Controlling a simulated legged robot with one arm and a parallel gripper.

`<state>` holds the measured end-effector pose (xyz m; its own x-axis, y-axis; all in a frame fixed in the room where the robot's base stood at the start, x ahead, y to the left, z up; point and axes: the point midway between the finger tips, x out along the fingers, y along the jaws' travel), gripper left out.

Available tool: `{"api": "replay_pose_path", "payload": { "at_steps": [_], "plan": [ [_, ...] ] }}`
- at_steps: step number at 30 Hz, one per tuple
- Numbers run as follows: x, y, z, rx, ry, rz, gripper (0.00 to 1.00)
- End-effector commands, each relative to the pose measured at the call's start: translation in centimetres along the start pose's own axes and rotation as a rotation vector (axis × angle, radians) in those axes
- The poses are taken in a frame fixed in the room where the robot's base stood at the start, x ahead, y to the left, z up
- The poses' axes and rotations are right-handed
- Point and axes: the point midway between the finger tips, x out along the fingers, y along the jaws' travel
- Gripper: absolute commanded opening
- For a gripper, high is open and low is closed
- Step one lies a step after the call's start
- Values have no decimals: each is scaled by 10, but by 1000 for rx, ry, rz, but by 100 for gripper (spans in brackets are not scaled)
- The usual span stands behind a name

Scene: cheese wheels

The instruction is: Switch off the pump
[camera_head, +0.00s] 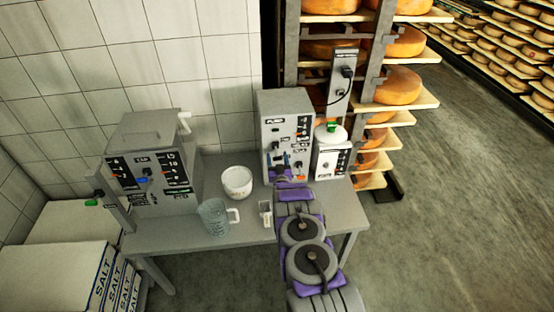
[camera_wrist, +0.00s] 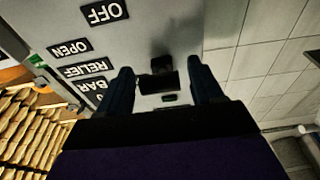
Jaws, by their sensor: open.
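The pump is a grey upright box (camera_head: 272,108) with a panel of dark labels, standing at the right part of the grey table. My gripper (camera_head: 287,165) is open in front of the lower part of its panel. In the wrist view my two dark fingers (camera_wrist: 163,88) stand apart, with a dark switch or knob (camera_wrist: 162,65) between them and further ahead. Whether they touch it I cannot tell. Labels reading OFF (camera_wrist: 105,11), OPEN (camera_wrist: 70,48) and RELIEF (camera_wrist: 84,71) show on the panel. My arm hides the lower front of the box.
A smaller white unit with a green top (camera_head: 330,150) stands right of the pump. A white bowl (camera_head: 237,181), a clear jug (camera_head: 213,217) and another control box (camera_head: 150,165) are to the left. Cheese racks (camera_head: 390,85) stand behind; salt boxes (camera_head: 60,262) lie lower left.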

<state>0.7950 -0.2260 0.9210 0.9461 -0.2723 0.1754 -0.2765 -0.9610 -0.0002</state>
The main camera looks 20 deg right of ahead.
Motion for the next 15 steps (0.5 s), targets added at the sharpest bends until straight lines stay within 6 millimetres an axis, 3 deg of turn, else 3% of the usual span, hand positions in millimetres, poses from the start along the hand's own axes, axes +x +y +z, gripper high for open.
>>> {"api": "replay_pose_path", "payload": {
  "at_steps": [7,15],
  "plan": [
    [-14,0,1,0,-4,0,66],
    [-52,0,2,0,-6,0,66]
  ]
}}
